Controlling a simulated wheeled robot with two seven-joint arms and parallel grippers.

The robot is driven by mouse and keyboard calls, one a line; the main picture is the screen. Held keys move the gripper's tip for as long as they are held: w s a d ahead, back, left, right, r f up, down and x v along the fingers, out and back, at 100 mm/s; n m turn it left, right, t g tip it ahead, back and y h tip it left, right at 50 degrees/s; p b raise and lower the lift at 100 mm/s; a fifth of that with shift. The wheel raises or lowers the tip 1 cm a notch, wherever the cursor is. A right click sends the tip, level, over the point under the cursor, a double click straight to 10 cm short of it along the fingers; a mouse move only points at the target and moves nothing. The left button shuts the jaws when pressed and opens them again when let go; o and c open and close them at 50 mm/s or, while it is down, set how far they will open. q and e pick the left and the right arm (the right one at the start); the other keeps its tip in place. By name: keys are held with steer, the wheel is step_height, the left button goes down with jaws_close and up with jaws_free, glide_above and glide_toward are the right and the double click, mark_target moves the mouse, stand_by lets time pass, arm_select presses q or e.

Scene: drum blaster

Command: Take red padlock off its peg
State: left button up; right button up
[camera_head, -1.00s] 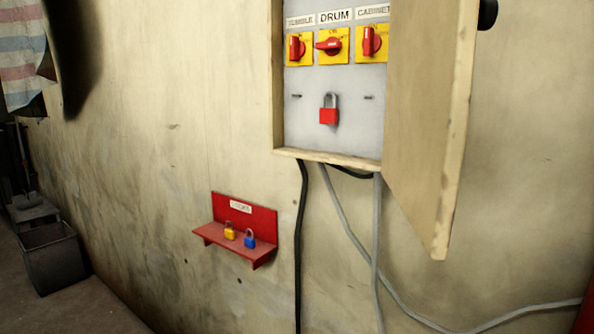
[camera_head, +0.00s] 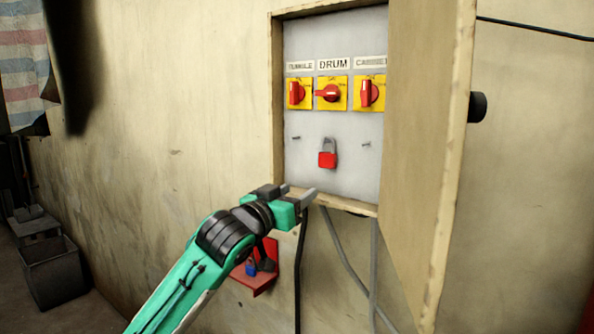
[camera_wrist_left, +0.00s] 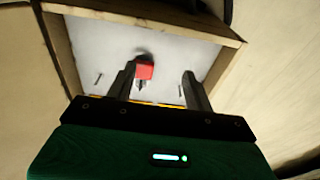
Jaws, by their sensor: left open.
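The red padlock (camera_head: 327,159) hangs by its grey shackle on the grey panel inside the open wall cabinet, below the middle switch. Its peg is hidden behind the shackle. Bare pegs (camera_head: 296,138) and (camera_head: 366,144) stick out on either side of it. My left gripper (camera_head: 302,194) is open and empty, just below the padlock and in front of the cabinet's lower edge. In the left wrist view the padlock (camera_wrist_left: 145,71) shows beyond the open fingers (camera_wrist_left: 162,82), nearer the left one, apart from both. My right gripper is not in view.
The open cabinet door (camera_head: 425,150) stands out on the right. Three red rotary switches on yellow plates, the middle one (camera_head: 332,93) under a DRUM label, sit above. A red shelf (camera_head: 266,282) with a blue padlock (camera_head: 251,268) is partly behind my arm. Cables (camera_head: 300,265) hang below.

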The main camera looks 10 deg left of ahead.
arm_select(q)
glide_toward(325, 155)
steer(key=shift+m+h, duration=0.4)
steer(key=shift+f+p+x, duration=0.3)
steer(key=shift+p+x, duration=0.2)
steer(key=shift+x, duration=1)
steer(key=shift+f+p+x, duration=0.25)
steer(key=shift+p+x, duration=0.25)
steer(key=shift+x, duration=1)
steer(key=shift+f+p+x, duration=0.3)
steer(key=shift+p+x, duration=0.2)
steer(key=shift+x, duration=0.95)
steer(key=shift+w, duration=0.2)
steer(key=c, duration=0.8)
steer(key=shift+o, duration=0.2)
steer(key=shift+r+p, duration=0.55)
steer(key=shift+r, duration=0.15)
steer(key=shift+v, duration=0.9)
steer(key=r+b+v, duration=0.1)
steer(key=v, duration=0.9)
steer(key=shift+s+a+r, duration=0.15)
steer(key=shift+s+r, duration=0.05)
steer(key=shift+r, duration=0.15)
